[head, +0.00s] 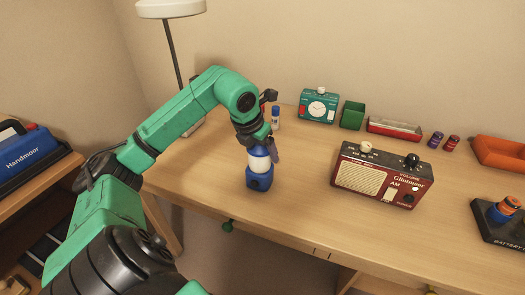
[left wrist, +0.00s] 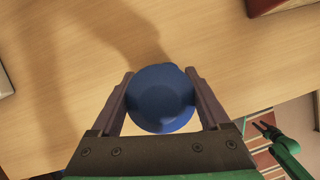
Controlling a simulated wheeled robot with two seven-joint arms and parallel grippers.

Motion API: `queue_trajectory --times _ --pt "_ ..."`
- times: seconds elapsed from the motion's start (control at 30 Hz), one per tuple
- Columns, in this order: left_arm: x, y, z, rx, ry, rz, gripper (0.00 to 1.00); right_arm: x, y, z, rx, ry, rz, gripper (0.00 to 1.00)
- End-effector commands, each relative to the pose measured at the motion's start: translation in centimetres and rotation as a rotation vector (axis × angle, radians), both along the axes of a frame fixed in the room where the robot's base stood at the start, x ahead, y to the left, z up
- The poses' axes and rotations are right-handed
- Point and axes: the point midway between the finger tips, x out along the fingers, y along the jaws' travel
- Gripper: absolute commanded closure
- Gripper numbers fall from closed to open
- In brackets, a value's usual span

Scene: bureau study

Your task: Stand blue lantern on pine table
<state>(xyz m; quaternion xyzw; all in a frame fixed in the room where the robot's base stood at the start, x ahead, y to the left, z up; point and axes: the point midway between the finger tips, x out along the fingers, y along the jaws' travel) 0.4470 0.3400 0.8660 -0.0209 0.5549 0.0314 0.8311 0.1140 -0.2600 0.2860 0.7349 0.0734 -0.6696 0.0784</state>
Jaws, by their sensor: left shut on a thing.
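The blue lantern (head: 259,181) has a blue base, a white middle and a blue top. It is upright at the front part of the pine table (head: 300,215). My left gripper (head: 264,147) is shut on its top from above. In the left wrist view the round blue top of the lantern (left wrist: 162,98) sits between the two fingers of my left gripper (left wrist: 160,80). I cannot tell whether the base touches the wood. My right gripper (left wrist: 267,131) appears small at the lower right of the left wrist view, apart from the lantern; its jaws are unclear.
A red radio (head: 383,176) stands right of the lantern. A battery dock (head: 500,222) is at far right. Bare wood lies between lantern and radio.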

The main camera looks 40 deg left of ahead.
Motion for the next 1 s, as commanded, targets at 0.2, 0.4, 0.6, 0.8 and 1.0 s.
queue_trajectory --times 0.2,0.4,0.6,0.8,1.0 --pt "0.0 0.0 -0.1 0.000 0.001 0.000 0.00 -0.1 0.1 -0.2 0.002 0.002 0.000 0.50" --pt "-0.1 0.0 0.5 0.000 -0.001 0.000 0.00 -0.1 0.2 0.1 0.002 0.002 0.000 0.50" --pt "-1.7 0.0 4.5 0.005 -0.006 0.001 0.00 -0.1 0.2 -0.1 0.002 0.003 0.000 0.50" --pt "-3.7 -0.2 9.5 0.003 -0.004 0.001 0.00 -0.1 0.2 0.6 0.002 0.002 0.000 0.50" --pt "-4.6 -0.3 11.3 0.001 0.000 0.001 0.00 -0.1 0.1 1.0 0.002 0.002 0.000 0.50"
